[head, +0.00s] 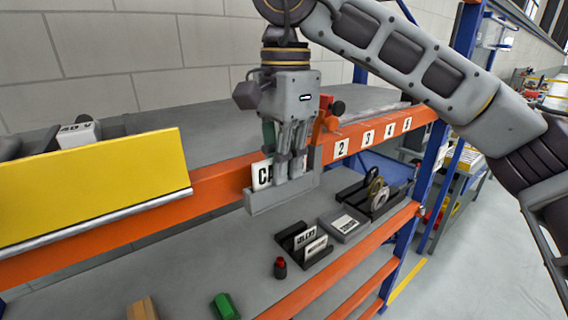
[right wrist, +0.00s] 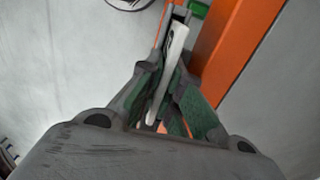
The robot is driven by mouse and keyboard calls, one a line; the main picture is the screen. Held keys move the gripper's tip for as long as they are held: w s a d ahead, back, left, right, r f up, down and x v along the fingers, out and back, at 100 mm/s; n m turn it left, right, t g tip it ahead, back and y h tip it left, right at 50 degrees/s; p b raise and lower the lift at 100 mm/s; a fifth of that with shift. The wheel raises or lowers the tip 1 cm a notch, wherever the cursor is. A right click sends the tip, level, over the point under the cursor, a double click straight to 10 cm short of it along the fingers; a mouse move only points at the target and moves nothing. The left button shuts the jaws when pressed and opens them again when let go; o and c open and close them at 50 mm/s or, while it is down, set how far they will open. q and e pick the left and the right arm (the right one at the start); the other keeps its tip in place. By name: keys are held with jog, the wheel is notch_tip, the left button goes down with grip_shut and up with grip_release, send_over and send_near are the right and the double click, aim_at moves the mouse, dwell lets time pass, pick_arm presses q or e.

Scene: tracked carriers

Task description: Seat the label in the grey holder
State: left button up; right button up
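The label (head: 262,174) is a white plate with black letters, partly covered by my right gripper. The grey holder (head: 266,202) is a narrow trough on the front of the orange beam. My right gripper (head: 290,172) points down over the holder, its fingers closed on the label. In the right wrist view the label (right wrist: 172,70) stands edge-on between the green finger pads. The label's lower edge is at the holder's front wall; I cannot tell how deep it sits. My left gripper is not in view.
The orange beam (head: 222,186) carries numbered tags to the right. A yellow panel (head: 90,185) stands at left. On the lower shelf are a dark rack with labels (head: 304,243), a grey box (head: 344,224), a small red-topped item (head: 280,268) and a green block (head: 225,306).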

jog(key=o, duration=0.3)
jog(key=shift+s+f, duration=0.15)
jog(key=shift+f, duration=0.35)
jog(key=shift+r, duration=0.2)
jog(key=shift+r+p, duration=0.4)
jog(key=shift+r, duration=3.8)
